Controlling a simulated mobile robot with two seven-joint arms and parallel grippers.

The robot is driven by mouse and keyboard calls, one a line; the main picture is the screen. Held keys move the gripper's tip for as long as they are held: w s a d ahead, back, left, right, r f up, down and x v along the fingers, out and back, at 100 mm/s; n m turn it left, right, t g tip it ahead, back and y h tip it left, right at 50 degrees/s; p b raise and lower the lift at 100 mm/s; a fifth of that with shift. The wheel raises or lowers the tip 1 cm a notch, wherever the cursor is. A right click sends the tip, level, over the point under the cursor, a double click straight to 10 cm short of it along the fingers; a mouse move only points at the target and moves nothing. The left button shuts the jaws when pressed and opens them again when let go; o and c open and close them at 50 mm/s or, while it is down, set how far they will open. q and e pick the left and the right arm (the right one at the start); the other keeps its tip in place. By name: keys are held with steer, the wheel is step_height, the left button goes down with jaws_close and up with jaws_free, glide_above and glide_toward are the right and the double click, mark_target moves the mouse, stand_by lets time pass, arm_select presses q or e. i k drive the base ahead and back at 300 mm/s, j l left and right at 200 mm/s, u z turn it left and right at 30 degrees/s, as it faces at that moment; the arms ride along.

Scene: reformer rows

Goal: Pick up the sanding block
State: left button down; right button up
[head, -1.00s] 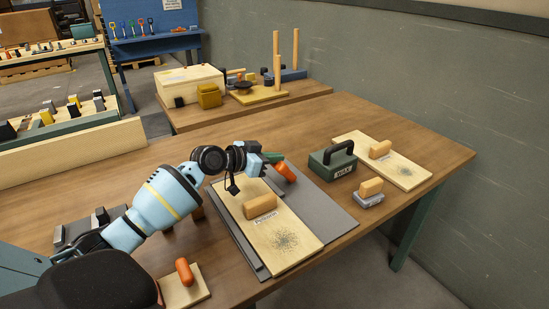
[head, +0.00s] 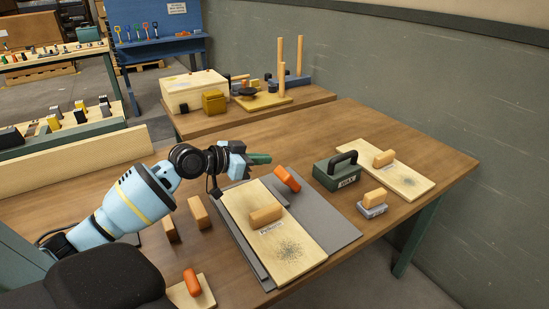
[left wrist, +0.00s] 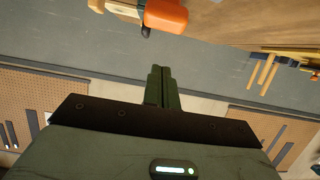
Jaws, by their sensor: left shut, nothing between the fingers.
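Several tan wooden blocks could be the sanding block; I cannot tell which one is meant. One tan block (head: 267,215) lies on a speckled pale board with a label. Another tan block (head: 384,158) is on the right-hand board, and a tan-topped block with a grey base (head: 373,203) stands near the green box. My left gripper (head: 260,159) is shut and empty, above the back of the grey mat, with green fingers pointing right. Its shut fingers also show in the left wrist view (left wrist: 163,88). An orange-handled tool (head: 287,179) lies just in front of it. My right gripper is not in view.
A green handled box (head: 337,172) stands right of the grey mat (head: 325,213). Two upright tan blocks (head: 199,213) stand near my left arm. A small board with an orange handle (head: 192,283) is at the front.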

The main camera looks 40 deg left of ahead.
mark_target(373, 204)
steer(key=k+l, duration=0.8)
steer(key=l, duration=0.1)
